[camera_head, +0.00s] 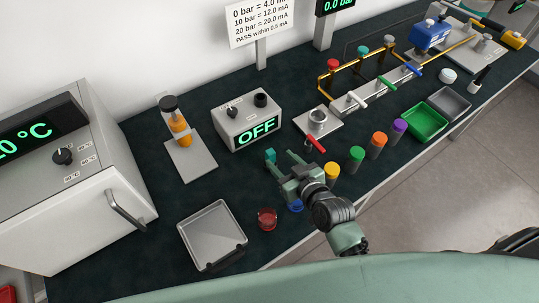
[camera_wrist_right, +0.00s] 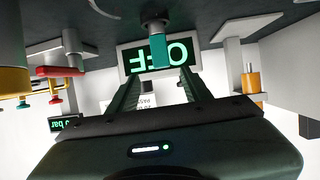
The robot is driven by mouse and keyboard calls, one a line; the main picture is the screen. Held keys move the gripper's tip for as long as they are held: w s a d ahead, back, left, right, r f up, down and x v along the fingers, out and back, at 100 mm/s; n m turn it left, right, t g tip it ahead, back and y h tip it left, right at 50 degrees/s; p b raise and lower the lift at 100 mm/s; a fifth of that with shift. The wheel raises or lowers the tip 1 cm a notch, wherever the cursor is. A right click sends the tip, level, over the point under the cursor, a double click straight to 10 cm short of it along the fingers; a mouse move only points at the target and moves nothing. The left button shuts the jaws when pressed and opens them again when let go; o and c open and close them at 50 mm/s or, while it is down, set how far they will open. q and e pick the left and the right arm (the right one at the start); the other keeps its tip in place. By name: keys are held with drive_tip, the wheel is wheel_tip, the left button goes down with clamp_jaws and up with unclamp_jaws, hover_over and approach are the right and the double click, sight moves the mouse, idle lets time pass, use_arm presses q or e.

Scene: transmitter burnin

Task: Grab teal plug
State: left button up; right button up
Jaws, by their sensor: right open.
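The teal plug (camera_head: 270,155) stands on the dark bench in front of the grey box with the lit OFF display (camera_head: 257,133). In the right wrist view, which looks upside down, the teal plug (camera_wrist_right: 158,50) shows in line with the gap between my fingers, with a dark round part at its bench end. My right gripper (camera_head: 279,157) is open, low over the bench, with its fingers pointing at the plug. Nothing shows held between the fingers (camera_wrist_right: 159,82). Whether the tips reach beside the plug is hard to tell. My left gripper is not in view.
A grey tray (camera_head: 187,238) and a red round cup (camera_head: 267,219) lie left of my arm. Yellow (camera_head: 331,172), green (camera_head: 356,154), orange (camera_head: 377,141) and purple (camera_head: 398,128) pieces stand to its right. A red-handled fitting (camera_head: 316,119) is close behind my gripper.

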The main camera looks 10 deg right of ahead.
sight(272, 154)
drive_tip(key=p+x, duration=0.1)
drive_tip(key=x, duration=0.3)
drive_tip(key=shift+a+f, duration=0.2)
drive_tip(key=shift+w+a+f, duration=0.15)
drive_tip(key=shift+w+f, duration=0.15)
drive_tip(key=shift+w, duration=0.15)
clamp_jaws()
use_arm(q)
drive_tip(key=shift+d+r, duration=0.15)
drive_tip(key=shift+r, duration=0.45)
use_arm(e)
drive_tip(key=shift+r, duration=0.1)
